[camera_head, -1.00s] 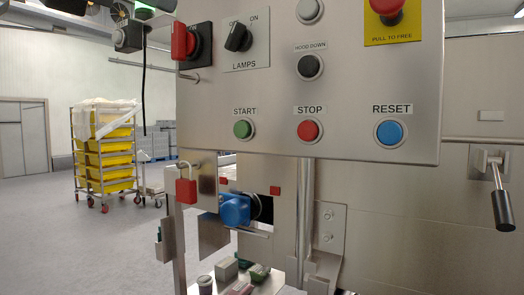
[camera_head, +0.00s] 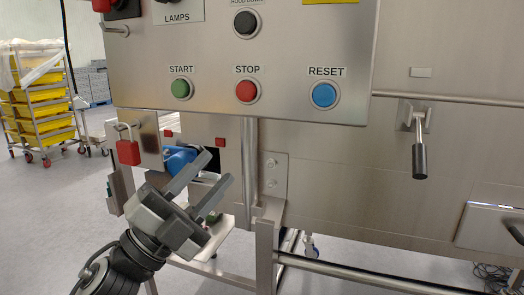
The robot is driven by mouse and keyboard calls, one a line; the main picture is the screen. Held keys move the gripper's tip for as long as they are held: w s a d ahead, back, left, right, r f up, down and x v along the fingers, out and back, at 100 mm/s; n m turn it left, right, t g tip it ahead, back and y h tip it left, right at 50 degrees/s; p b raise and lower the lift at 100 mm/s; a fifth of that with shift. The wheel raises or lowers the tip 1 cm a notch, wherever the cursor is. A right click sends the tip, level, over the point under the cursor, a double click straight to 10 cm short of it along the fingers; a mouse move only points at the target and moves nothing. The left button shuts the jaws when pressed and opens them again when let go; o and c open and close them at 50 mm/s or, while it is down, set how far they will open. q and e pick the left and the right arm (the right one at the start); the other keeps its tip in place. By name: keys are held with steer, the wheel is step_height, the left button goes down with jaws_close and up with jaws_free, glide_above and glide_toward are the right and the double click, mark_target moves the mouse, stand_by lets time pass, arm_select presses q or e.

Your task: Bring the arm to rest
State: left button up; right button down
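My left gripper (camera_head: 219,168) comes in from the lower left, its two dark grey fingers pointing up and right. The fingers are apart with nothing seen between them, so it is open. It is below the control panel (camera_head: 240,60) and in front of the blue knob-like part (camera_head: 181,158), which it partly covers. I cannot tell whether it touches that part. My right gripper is out of view.
The panel carries a green START button (camera_head: 181,89), a red STOP button (camera_head: 246,90) and a blue RESET button (camera_head: 324,95). A red padlock (camera_head: 128,152) hangs left of the gripper. A black-handled lever (camera_head: 419,160) is at right. Open floor lies at left.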

arm_select(q)
steer(key=a+f+n+t+y+p, duration=0.1)
steer(key=a+f+n+t+y, duration=0.3)
steer(key=f+n+y, duration=0.75)
steer(key=s+f+n+g+y, duration=0.1)
steer(key=s+f+n+g, duration=0.2)
steer(key=f, duration=0.5)
steer(key=s+a+f+n+g+y+p, duration=0.1)
steer(key=s+f+n+g+y, duration=0.1)
steer(key=s+f+n, duration=0.3)
steer(key=s+a+f+n+g+y+p, duration=0.1)
steer(key=s+f+n+g, duration=0.3)
steer(key=s+f, duration=0.4)
step_height(320, 180, down, 4)
steer(key=shift+r+n+y, duration=0.15)
steer(key=shift+n+y, duration=0.3)
jaws_close()
stand_by(1.2)
